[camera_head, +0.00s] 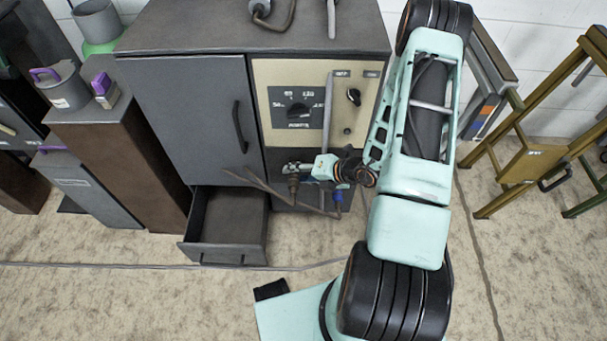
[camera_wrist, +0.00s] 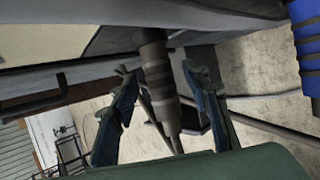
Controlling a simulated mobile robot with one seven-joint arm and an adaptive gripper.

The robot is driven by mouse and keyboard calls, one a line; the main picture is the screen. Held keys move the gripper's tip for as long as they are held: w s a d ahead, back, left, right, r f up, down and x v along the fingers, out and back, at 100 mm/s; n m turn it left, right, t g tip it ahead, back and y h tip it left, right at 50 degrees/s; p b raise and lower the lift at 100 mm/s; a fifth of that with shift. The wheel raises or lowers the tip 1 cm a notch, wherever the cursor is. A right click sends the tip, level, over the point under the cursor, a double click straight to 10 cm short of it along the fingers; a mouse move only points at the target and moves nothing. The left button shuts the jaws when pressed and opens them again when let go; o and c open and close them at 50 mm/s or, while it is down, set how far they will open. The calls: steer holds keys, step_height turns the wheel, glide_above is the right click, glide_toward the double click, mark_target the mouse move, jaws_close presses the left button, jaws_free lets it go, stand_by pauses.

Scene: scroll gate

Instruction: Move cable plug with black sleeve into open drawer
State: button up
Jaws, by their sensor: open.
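The cable plug with the dark ribbed sleeve (camera_wrist: 158,75) hangs down from the underside of a panel in the wrist view, its cable running downward. In the head view this plug (camera_head: 293,186) shows small at the cabinet's lower front. My gripper (camera_wrist: 163,95) is open, with one finger on each side of the plug; a gap shows on both sides. In the head view my gripper (camera_head: 303,168) is at the plug, partly hard to make out. The open drawer (camera_head: 228,250) juts out at the cabinet's lower left and looks empty.
A second plug with a blue sleeve (camera_wrist: 308,45) is close on the right. Loose cables pass over the drawer's right side. The cabinet door (camera_head: 195,115) with its handle is above the drawer. A brown pedestal (camera_head: 130,150) stands left; a yellow frame (camera_head: 530,160) stands right.

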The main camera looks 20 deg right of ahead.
mark_target(296, 188)
jaws_close()
stand_by(0.6)
steer(key=shift+s+a, duration=0.1)
steer(key=shift+s, duration=0.2)
stand_by(0.6)
steer(key=shift+s+a, duration=0.2)
steer(key=shift+s, duration=0.45)
steer(key=shift+s+a, duration=0.25)
steer(key=shift+s, duration=0.4)
steer(key=shift+s+a, duration=0.2)
steer(key=shift+s, duration=0.45)
steer(key=shift+s, duration=0.1)
